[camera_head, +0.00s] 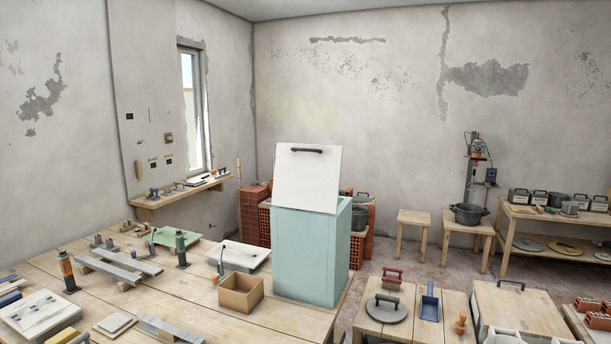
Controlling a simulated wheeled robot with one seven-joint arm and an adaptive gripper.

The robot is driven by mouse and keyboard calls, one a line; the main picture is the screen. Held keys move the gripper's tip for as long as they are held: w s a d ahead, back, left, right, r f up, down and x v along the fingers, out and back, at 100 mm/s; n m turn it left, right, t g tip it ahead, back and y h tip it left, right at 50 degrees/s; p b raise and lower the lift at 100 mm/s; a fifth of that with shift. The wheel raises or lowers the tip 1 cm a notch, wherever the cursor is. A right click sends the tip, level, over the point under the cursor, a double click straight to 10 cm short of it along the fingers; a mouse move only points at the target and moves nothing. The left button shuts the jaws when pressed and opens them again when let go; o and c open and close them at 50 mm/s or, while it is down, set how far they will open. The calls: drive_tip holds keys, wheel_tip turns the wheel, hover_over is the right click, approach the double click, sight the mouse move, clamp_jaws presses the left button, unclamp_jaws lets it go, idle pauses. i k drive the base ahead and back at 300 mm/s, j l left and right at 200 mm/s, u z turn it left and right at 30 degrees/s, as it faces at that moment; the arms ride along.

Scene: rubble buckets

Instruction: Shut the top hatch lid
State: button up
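A pale teal box (305,255) stands on the right end of the large wooden table. Its white hatch lid (308,178) is raised, standing nearly upright above the box top. A dark bar handle (306,150) runs along the lid's upper edge, on the face turned toward me. The box's opening and inside are hidden from this view. My gripper is not in view.
A cardboard box (240,293) stands just left of the teal box. The large table (190,295) also holds clamps, metal bars and trays. At right, a lower table (404,331) carries a round plate and tools. Some floor shows behind it.

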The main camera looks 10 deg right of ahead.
sight(307, 177)
drive_tip(key=i+j, duration=0.15)
drive_tip(key=j, duration=0.25)
drive_tip(key=i+j, duration=0.15)
drive_tip(key=j, duration=0.2)
drive_tip(key=i+j, duration=0.15)
drive_tip(key=j, duration=0.25)
drive_tip(key=i+j, duration=0.1)
drive_tip(key=j, duration=0.3)
